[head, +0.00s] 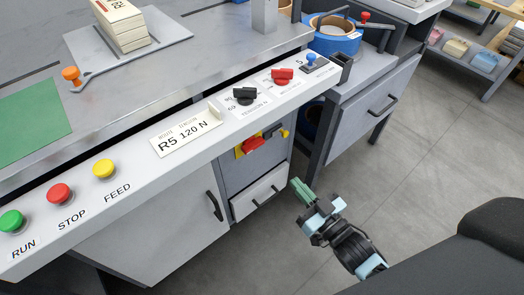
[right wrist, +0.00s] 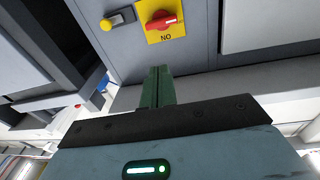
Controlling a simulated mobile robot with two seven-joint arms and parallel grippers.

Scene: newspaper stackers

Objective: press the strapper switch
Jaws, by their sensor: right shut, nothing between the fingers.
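A red rotary switch (head: 252,146) sits on a yellow plate on the grey cabinet front, below the sloped panel. It also shows at the top of the right wrist view (right wrist: 161,22), where the plate has black lettering. No label naming the strapper is readable. My right gripper (head: 297,184) is shut and empty. Its green fingers (right wrist: 157,72) point toward the cabinet, below and to the right of the switch in the head view, apart from it. My left gripper is not in view.
The sloped panel carries green (head: 11,221), red and yellow buttons, a black knob (head: 245,96), a red knob (head: 281,76) and a blue-topped control (head: 311,60). A drawer (head: 258,194) is below the switch. A yellow-tipped lever (right wrist: 117,19) is beside it. Open floor lies right.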

